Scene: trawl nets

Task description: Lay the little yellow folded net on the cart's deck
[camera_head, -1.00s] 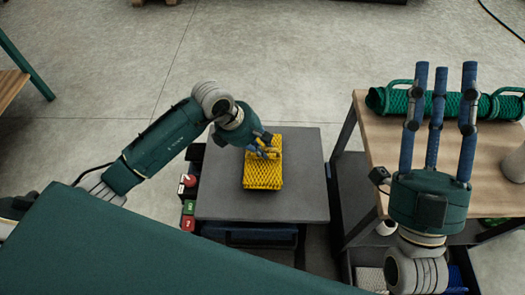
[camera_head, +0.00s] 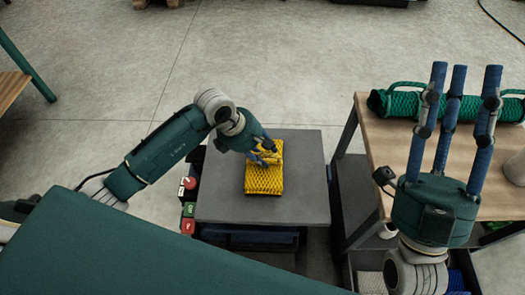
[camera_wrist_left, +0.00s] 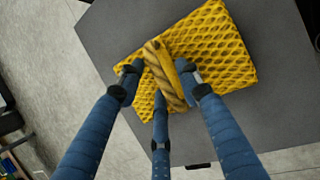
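The little yellow folded net (camera_head: 263,182) lies flat on the grey deck (camera_head: 310,190) of the cart, near its middle. It also shows in the left wrist view (camera_wrist_left: 225,50), with a twisted rope handle (camera_wrist_left: 162,72) on top. My left gripper (camera_head: 266,152) is over the net's far part, fingers down around the handle. In the left wrist view its fingertips (camera_wrist_left: 161,82) are close to the net and handle, two on either side and one below. I cannot tell whether they grip.
A wooden table (camera_head: 395,140) stands right of the cart, with a rolled green net (camera_head: 400,103) and a pale round object (camera_head: 515,168) on it. Red and green boxes (camera_head: 188,210) sit at the cart's left side. Bare deck surrounds the net.

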